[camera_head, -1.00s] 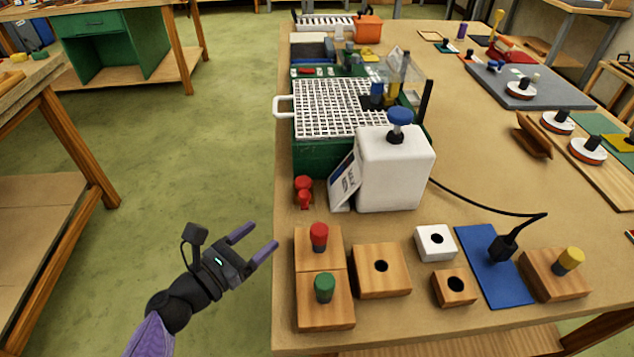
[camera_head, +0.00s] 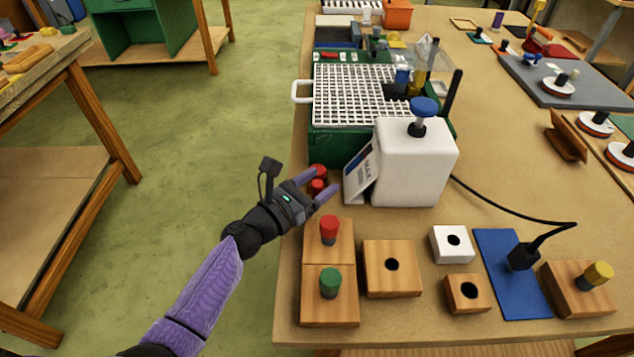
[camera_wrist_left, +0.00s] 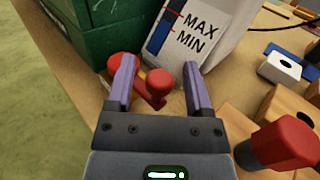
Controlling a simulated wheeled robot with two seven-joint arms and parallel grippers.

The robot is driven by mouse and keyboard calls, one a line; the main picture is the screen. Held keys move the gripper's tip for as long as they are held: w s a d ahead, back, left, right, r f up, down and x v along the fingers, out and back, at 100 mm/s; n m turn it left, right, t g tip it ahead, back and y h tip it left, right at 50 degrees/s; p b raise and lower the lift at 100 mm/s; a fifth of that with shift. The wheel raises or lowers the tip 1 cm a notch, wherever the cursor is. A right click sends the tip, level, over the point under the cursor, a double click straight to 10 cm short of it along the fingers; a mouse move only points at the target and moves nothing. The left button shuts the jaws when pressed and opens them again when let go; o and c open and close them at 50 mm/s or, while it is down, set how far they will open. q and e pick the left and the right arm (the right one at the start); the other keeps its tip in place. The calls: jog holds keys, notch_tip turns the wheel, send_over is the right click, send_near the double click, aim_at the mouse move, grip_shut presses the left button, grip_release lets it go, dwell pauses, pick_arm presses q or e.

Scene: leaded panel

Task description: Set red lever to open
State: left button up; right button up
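The red lever (camera_head: 317,185) sits near the left edge of the table, beside the green box and the white tank. In the left wrist view the red lever (camera_wrist_left: 157,84) shows two rounded red ends joined by a red body. My left gripper (camera_head: 320,184) is open, its purple fingers reaching over the table edge on either side of the lever. In the left wrist view my left gripper (camera_wrist_left: 158,66) has the lever between its spread fingers, with a gap to the right finger. Contact with the left finger is unclear. My right gripper is not in view.
The white tank (camera_head: 415,165) with a blue knob and a MAX/MIN label stands right of the gripper. The green box (camera_head: 335,146) is behind it. Wooden blocks with a red peg (camera_head: 329,228) and a green peg (camera_head: 330,282) stand in front. Open floor lies left.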

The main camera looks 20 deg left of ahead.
pick_arm(q)
grip_shut()
